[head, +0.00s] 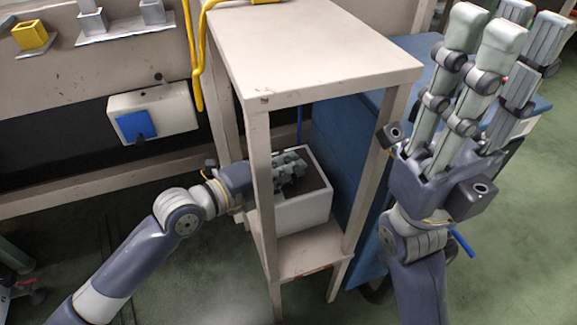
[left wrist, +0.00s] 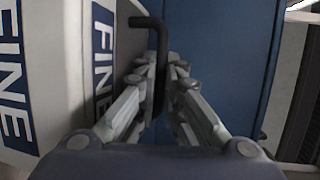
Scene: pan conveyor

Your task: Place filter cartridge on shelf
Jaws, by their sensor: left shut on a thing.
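The filter cartridge (head: 302,212) is a white box with a dark top, standing upright inside the small beige shelf unit (head: 310,50). It appears to rest on the lower board (head: 300,258); its full underside is hidden. My left gripper (head: 290,168) reaches in between the legs from the left, over the cartridge's top. In the left wrist view its fingers (left wrist: 160,75) are shut on a black handle (left wrist: 161,60), beside white faces with blue "FINE" labels (left wrist: 103,55). My right gripper (head: 508,35) is open and empty, fingers up, right of the shelf unit.
A shelf leg (head: 260,185) stands in front of my left gripper. A blue cabinet (head: 345,165) is close behind the unit. A beige bench (head: 120,60) with metal parts and a yellow block (head: 32,36) is at left. The unit's top is clear.

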